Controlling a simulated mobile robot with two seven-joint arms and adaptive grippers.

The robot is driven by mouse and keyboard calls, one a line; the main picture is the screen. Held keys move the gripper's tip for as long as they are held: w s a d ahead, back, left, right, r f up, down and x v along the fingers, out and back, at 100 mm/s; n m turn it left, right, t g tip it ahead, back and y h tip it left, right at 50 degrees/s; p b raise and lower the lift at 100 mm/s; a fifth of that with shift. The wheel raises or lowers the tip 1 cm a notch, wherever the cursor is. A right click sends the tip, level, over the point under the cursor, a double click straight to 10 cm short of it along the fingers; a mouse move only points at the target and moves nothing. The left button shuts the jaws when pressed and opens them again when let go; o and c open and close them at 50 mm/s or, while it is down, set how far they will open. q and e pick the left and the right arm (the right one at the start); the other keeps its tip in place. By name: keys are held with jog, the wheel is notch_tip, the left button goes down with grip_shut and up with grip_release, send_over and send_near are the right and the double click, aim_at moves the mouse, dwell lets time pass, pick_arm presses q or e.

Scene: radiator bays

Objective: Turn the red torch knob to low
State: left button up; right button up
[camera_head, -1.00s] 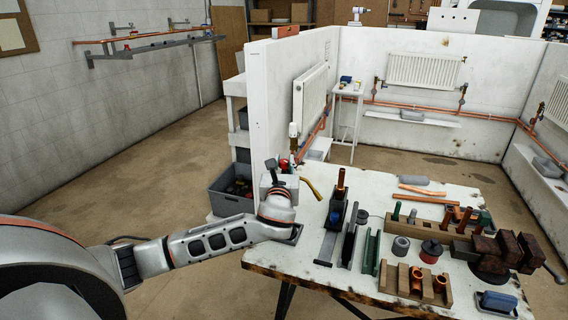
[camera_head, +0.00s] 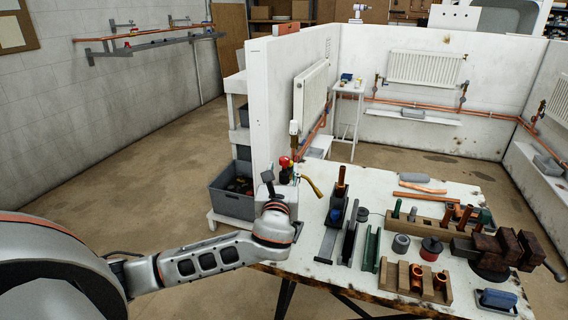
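The red torch knob (camera_head: 284,162) shows at the back left corner of the workbench, on the torch, beside the white partition's end. The torch's bent brass tube (camera_head: 313,187) sticks out to the right of it. My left gripper (camera_head: 268,178) is just in front and left of the knob, seen from behind. A dark part of it stands up beside a pale block, and my wrist covers much of what lies below. I cannot make out its fingertips or any contact with the knob. My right gripper is out of view.
The white workbench (camera_head: 330,285) holds a grey channel, a green channel (camera_head: 371,250), a wooden block with copper fittings (camera_head: 415,284) and a vise (camera_head: 500,248). A grey bin (camera_head: 232,205) stands on the shelf left of the partition (camera_head: 266,110). The floor at left is clear.

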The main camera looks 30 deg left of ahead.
pick_arm(q)
jog(key=v, duration=0.5)
jog(key=shift+s+d, duration=0.15)
jog(key=shift+s, duration=0.1)
jog(key=s+d+f+n+g+h, duration=0.1)
jog(key=s+d+f+n+h, duration=0.15)
jog(key=f, duration=0.55)
jog(key=s+d+f+n+g+h, duration=0.2)
jog(key=d+f+n, duration=0.2)
jog(key=f, duration=0.4)
jog(key=s+d+f+n+g+h, duration=0.1)
jog(key=s+d+f+n+h, duration=0.15)
jog(key=f, duration=0.65)
jog(key=s+d+f+n+g+h, duration=0.1)
jog(key=s+d+f+n+h, duration=0.2)
jog(key=s+f+n, duration=1.1)
jog(key=s+d+n, duration=0.3)
jog(key=shift+s, duration=0.2)
